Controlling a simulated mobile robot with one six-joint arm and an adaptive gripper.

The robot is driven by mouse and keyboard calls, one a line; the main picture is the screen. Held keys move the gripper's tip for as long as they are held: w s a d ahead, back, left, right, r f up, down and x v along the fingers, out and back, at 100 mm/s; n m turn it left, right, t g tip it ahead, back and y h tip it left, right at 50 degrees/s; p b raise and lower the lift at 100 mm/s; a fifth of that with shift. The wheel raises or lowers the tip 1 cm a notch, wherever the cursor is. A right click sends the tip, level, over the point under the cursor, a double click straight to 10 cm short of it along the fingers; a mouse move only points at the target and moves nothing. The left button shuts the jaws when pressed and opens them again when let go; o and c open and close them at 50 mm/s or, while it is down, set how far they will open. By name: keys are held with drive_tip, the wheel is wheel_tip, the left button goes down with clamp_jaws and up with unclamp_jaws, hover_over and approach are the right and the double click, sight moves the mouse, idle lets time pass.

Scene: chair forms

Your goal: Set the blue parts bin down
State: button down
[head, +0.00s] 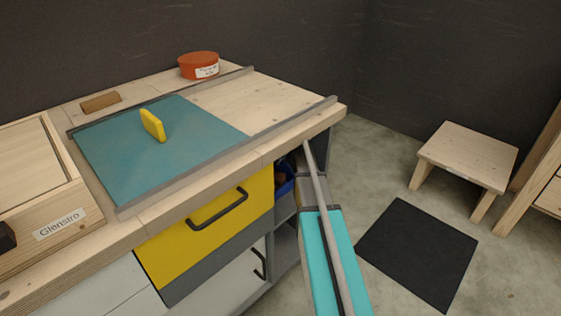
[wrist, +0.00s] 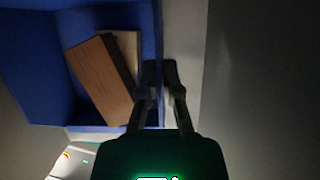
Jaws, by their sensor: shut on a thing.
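The blue parts bin (wrist: 40,60) fills the left of the wrist view. A brown wooden block (wrist: 102,80) and a paler block (wrist: 128,45) lie inside it. My gripper (wrist: 160,75) is shut on the bin's right wall, with one finger on each side. In the head view a small part of the blue bin (head: 286,187) shows in the open shelf space under the bench, right of the yellow drawer. My arm hides the gripper there. The bin's underside is not visible, so I cannot tell whether it rests on the shelf.
The workbench (head: 275,97) overhangs the shelf space, beside the yellow drawer (head: 205,215). A teal mat with a yellow piece (head: 152,125), and a red round tub (head: 199,66), are on top. A stool (head: 468,155) and black floor mat (head: 418,250) are right; floor between is clear.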

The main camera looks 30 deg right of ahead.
drive_tip(key=shift+f, duration=0.15)
drive_tip(key=c, duration=0.8)
unclamp_jaws()
drive_tip(key=shift+r, duration=0.2)
drive_tip(key=shift+s+d+r+p, duration=0.1)
drive_tip(key=shift+s+r+p, duration=0.15)
drive_tip(key=shift+r+p, duration=0.5)
drive_tip(key=s+d, duration=0.1)
drive_tip(key=s, duration=0.2)
drive_tip(key=s+d, duration=0.2)
drive_tip(key=s, duration=0.2)
drive_tip(key=s+d, duration=0.1)
drive_tip(key=s, duration=0.3)
drive_tip(key=shift+d+f, duration=0.25)
drive_tip(key=shift+d, duration=0.15)
drive_tip(key=shift+s, duration=0.15)
